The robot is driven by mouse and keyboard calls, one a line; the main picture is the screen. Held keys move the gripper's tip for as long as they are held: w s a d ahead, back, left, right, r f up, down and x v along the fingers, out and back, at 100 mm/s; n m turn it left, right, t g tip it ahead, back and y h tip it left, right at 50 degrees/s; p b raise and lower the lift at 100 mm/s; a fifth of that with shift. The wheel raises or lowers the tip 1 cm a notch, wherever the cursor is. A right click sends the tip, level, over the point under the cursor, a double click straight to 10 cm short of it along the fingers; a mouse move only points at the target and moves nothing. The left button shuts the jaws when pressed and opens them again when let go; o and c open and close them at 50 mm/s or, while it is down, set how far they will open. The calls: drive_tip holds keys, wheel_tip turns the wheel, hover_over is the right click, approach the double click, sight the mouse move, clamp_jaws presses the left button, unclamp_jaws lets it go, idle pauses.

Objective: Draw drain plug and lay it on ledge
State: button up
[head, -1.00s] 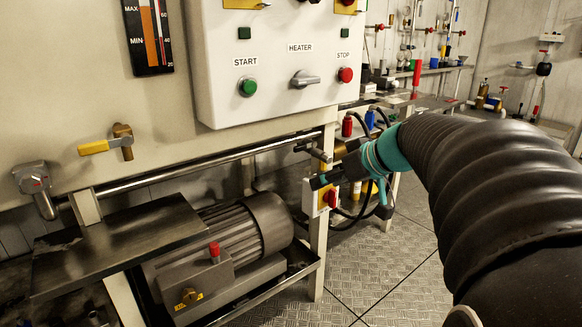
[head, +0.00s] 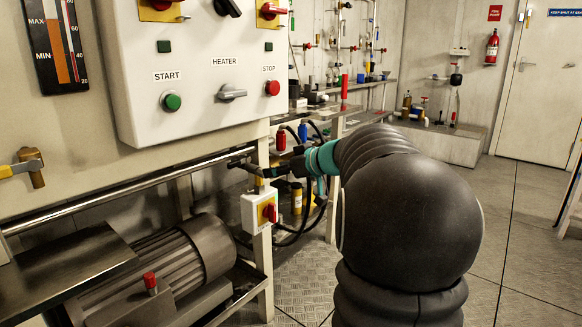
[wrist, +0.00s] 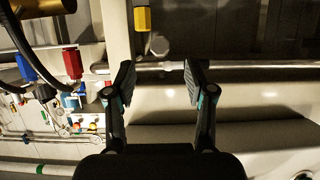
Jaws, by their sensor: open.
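My gripper (head: 262,174) is seen small beyond my arm in the head view, near the right end of the long metal rail. In the wrist view my gripper (wrist: 156,82) is open and empty, its two dark fingers wide apart. The rail (wrist: 165,66) runs behind the gap between them. A dark T-shaped fitting (head: 241,161) shows close to the fingers in the head view; I cannot tell whether it is the drain plug. A dark steel shelf (head: 75,262) stands at the lower left, possibly the ledge.
A white control box (head: 205,75) hangs above. A red-and-yellow switch (head: 267,212) sits on the frame post just below my gripper. A motor (head: 180,258) lies beneath the rail. Red (head: 281,140) and blue (head: 303,132) fittings with black hoses are beyond. The floor at right is clear.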

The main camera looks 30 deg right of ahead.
drive_tip(key=x, duration=0.5)
drive_tip(key=shift+w, duration=0.15)
drive_tip(key=c, duration=1)
clamp_jaws()
drive_tip(key=shift+f, duration=0.15)
drive_tip(key=s+d+b, duration=0.2)
drive_tip(key=s+b, duration=0.1)
drive_tip(key=s, duration=0.3)
drive_tip(key=shift+w, duration=0.1)
